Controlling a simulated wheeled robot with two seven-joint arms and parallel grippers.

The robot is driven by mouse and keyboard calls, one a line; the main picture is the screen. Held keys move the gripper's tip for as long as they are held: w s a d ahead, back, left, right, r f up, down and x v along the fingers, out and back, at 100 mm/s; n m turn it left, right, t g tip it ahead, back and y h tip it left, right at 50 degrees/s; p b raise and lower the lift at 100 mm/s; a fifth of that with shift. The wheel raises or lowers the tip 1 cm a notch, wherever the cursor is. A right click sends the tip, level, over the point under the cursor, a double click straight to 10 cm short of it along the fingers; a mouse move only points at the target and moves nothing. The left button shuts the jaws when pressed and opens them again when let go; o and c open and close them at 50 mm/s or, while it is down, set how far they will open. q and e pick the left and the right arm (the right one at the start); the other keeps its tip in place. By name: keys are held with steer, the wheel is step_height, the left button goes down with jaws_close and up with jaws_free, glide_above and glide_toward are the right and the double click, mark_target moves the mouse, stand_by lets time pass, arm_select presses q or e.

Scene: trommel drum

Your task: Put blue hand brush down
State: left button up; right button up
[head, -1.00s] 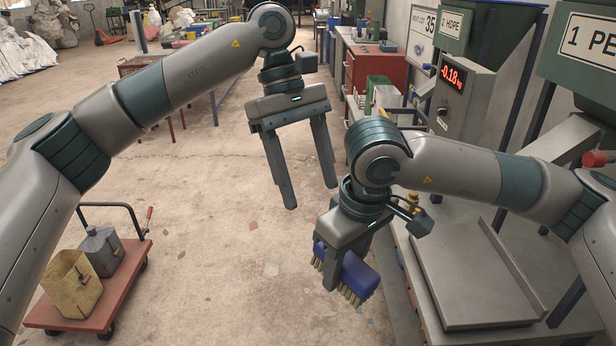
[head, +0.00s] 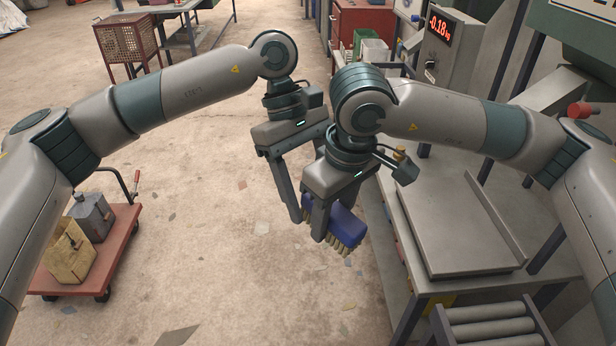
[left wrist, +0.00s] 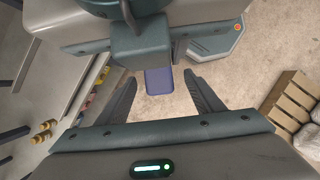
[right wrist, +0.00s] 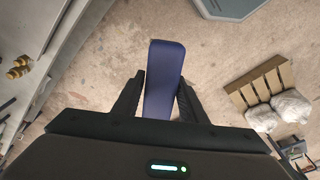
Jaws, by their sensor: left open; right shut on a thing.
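The blue hand brush (head: 345,224) has a blue body and tan bristles that point down. My right gripper (head: 325,225) is shut on it and holds it in the air over the floor, left of the grey table. In the right wrist view the blue brush (right wrist: 163,75) lies between the two fingers of the right gripper (right wrist: 162,100). My left gripper (head: 303,208) is open and empty, just behind and left of the right one. In the left wrist view the brush (left wrist: 159,81) shows beyond the open left fingers (left wrist: 158,92), partly hidden by my right gripper.
A grey metal table with a flat scale plate (head: 455,225) stands at the right, under a red display reading -0.18 (head: 438,24). Rollers (head: 490,325) are at its front. A red cart (head: 105,262) with two containers stands at the left. The floor between is open.

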mark_target(340, 213)
arm_select(q)
steer(key=shift+f, duration=0.15)
steer(key=c, duration=1.2)
arm_select(e)
steer(key=o, duration=1.5)
steer(key=shift+c, duration=0.2)
steer(key=shift+r, duration=0.15)
steer(key=r, duration=0.4)
steer(key=s+r, duration=0.1)
steer(key=r, duration=0.2)
steer(key=d+r, duration=0.1)
steer(key=r, duration=0.3)
steer(key=shift+s+r, duration=0.15)
steer(key=shift+r, duration=0.15)
